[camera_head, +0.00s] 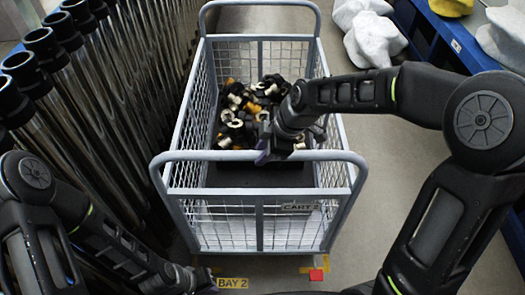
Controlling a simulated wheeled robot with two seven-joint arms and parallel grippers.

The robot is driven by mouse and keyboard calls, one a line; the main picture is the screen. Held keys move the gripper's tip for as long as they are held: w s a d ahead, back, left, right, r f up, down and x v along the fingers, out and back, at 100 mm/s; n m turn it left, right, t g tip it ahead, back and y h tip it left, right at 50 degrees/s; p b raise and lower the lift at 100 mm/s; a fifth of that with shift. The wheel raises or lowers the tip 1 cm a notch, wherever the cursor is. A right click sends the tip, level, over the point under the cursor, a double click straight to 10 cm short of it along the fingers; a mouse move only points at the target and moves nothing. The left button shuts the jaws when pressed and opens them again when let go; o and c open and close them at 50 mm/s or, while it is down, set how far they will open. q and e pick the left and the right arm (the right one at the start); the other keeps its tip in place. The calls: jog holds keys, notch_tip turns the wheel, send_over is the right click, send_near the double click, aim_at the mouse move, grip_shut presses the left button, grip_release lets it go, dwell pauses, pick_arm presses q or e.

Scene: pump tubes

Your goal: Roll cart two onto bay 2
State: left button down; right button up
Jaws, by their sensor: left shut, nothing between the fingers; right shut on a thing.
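Cart two (175,205) is a grey wire-mesh cart with a "CART 2" plate (300,207) on its near end. It stands upright on the floor and holds a heap of black, white and orange fittings (245,112). My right gripper (264,153) is shut on the cart's near handle bar (215,156). My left gripper (204,279) is low at the bottom, shut and empty, apart from the cart. The yellow "BAY 2" label (232,283) lies on the floor just in front of the cart's near end. The cart hides the floor beneath it.
A row of dark capped tubes (75,95) stands close along the left. Blue shelving (455,45) with white sacks (372,40) lines the right. Bare floor shows right of the cart.

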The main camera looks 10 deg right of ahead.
grip_shut()
dwell(0.8)
